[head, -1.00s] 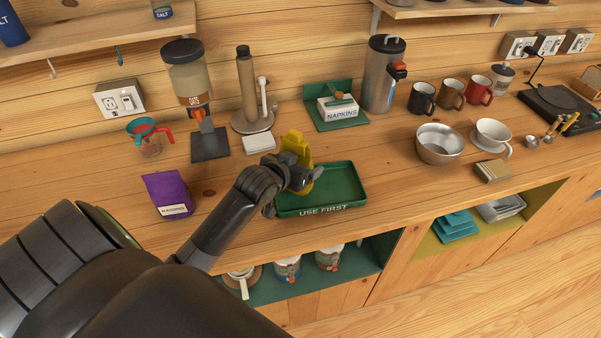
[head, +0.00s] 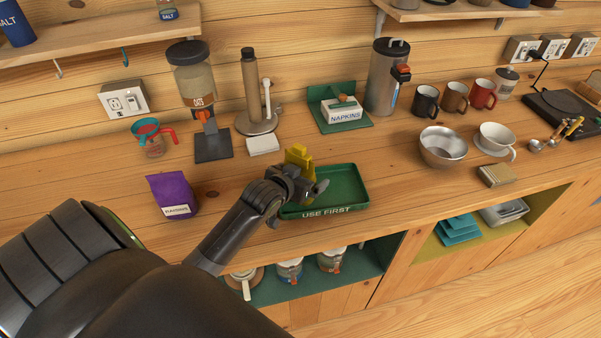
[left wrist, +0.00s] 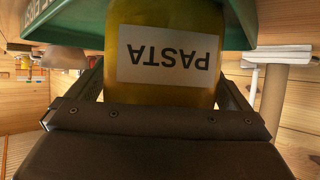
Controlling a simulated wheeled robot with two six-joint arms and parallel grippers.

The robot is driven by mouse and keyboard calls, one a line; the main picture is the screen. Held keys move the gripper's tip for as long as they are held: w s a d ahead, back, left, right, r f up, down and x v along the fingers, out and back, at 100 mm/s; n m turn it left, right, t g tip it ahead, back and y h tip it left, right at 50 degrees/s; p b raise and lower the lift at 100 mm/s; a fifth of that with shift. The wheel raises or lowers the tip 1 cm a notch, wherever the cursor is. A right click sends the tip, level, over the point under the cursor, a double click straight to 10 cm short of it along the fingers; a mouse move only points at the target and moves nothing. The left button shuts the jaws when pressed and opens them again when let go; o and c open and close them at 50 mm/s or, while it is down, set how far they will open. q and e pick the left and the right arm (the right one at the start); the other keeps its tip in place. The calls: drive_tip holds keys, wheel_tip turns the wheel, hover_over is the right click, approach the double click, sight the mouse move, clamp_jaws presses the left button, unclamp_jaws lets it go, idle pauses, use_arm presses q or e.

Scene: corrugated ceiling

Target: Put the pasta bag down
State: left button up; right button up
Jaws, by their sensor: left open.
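The yellow pasta bag (head: 298,157) is upright at the left end of the green "USE FIRST" tray (head: 350,183). In the left wrist view the bag (left wrist: 170,90) shows its white PASTA label upside down between my fingers. The tray's green edge (left wrist: 75,30) is close by it there. My left gripper (head: 303,187) is open, with a finger on each side of the bag. The gripper hides the bag's lower part in the head view, so I cannot tell how its base meets the tray. My right gripper is out of view.
A purple bag (head: 172,195) stands left of my arm. Behind are a white block (head: 262,144), a paper-towel stand (head: 250,95), an oats dispenser (head: 195,85) and a napkin holder (head: 343,112). Counter right of the tray is clear up to a metal bowl (head: 443,147).

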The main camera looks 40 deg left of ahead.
use_arm(q)
drive_tip(key=shift+s+r, duration=0.1)
drive_tip(key=shift+r, duration=0.05)
drive_tip(key=b+v, duration=0.1)
drive_tip(key=v, duration=1)
drive_tip(key=shift+s+r, duration=0.25)
drive_tip(key=shift+s, duration=0.1)
drive_tip(key=shift+f, duration=0.1)
